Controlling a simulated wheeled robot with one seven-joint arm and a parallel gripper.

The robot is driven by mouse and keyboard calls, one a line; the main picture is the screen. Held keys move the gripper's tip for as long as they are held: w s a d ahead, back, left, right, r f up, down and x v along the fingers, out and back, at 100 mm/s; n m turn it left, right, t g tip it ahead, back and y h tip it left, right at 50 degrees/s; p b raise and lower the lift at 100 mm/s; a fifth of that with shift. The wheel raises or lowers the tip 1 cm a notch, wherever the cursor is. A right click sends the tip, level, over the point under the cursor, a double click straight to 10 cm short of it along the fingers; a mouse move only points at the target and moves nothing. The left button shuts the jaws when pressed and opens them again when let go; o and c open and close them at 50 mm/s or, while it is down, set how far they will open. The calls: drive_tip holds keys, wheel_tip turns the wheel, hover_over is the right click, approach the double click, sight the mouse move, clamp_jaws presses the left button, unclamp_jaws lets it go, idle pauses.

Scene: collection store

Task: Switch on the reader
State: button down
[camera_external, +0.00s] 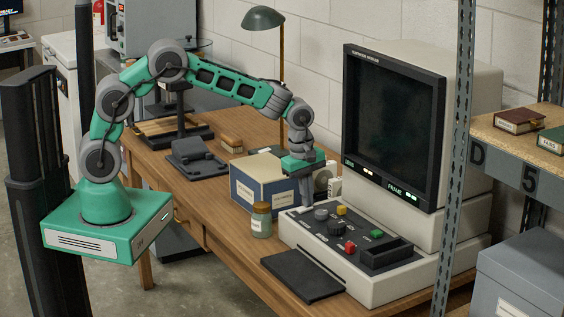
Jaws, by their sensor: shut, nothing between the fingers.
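The reader is a large beige machine with a dark screen (392,125) in a black frame. Small marks on the lower frame look lit. Its sloped control panel (318,243) sits in front, with a yellow button (341,210), a red button (350,247), a green button (377,234) and dark knobs (335,227). My gripper (307,204) is shut and empty, pointing down at the panel's back left corner, close to a dark knob (321,214). I cannot tell whether the fingertips touch the panel; the arm hides part of that corner.
A blue and cream box (262,187) and a small jar (261,220) stand left of the panel. A black flat pad (302,276) lies in front. A metal rack post (457,150) and shelf (520,140) stand at right. The wooden desk (215,215) is clear at front left.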

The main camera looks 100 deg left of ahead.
drive_tip(key=shift+w+f+g+h, duration=0.1)
drive_tip(key=shift+f+g+h, duration=0.15)
drive_tip(key=shift+g+h, duration=0.05)
idle(0.4)
drive_tip(key=shift+s+d+r, duration=0.1)
drive_tip(key=shift+s+d, duration=0.45)
drive_tip(key=shift+s, duration=0.05)
wheel_tip(320, 180, up, 14)
drive_tip(key=s+d, duration=0.1)
drive_tip(key=shift+s+d+p, duration=0.15)
drive_tip(key=shift+p, duration=0.2)
